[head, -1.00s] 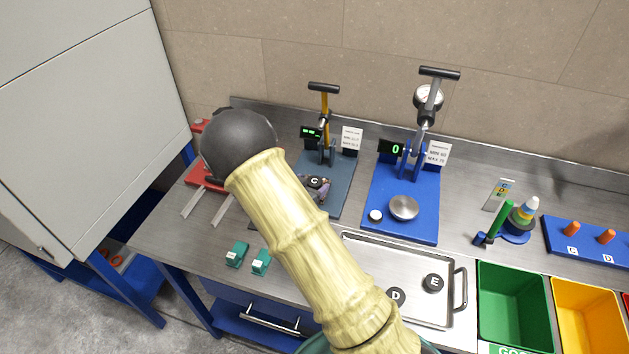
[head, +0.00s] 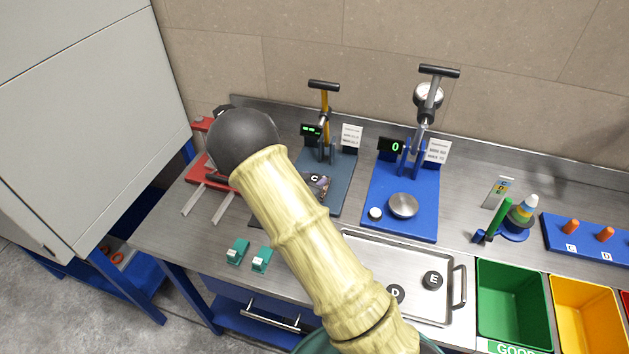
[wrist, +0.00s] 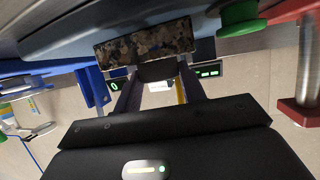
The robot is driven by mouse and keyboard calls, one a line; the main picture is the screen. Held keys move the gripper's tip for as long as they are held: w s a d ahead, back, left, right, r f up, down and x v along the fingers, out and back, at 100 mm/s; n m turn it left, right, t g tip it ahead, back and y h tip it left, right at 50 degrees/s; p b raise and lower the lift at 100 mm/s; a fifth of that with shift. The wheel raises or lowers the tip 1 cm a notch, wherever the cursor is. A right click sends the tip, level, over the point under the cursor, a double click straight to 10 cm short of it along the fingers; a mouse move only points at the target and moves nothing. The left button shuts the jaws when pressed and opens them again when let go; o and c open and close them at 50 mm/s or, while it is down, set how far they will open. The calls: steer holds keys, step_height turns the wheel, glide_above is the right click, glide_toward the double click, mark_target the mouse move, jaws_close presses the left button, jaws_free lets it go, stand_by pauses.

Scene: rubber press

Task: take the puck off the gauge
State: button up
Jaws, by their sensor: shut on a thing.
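The black puck marked C (head: 313,178) is at the yellow-levered gauge (head: 325,112), over its dark grey base plate. My gripper (head: 319,187) is shut on this puck, its fingers partly hidden behind my arm. In the wrist view the two fingers (wrist: 157,78) hold the dark puck (wrist: 157,70) between them. A brown speckled block (wrist: 143,48) shows right by the puck there. The puck seems to sit just clear of this block, but the gap is too small to be sure. The gauge's display (head: 311,130) shows dashes.
A blue-based gauge (head: 380,225) with a dial stands to the right. In front lies a steel tray (head: 459,260) with pucks D (head: 396,294) and E (head: 433,281). A red fixture (head: 200,170) stands left. Green (head: 513,310) and yellow bins (head: 580,310) are at right.

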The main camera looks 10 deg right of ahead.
mark_target(312, 180)
steer(key=shift+r, duration=0.1)
step_height(312, 180, up, 10)
steer(key=shift+b, duration=0.35)
steer(key=shift+w, duration=0.1)
stand_by(0.8)
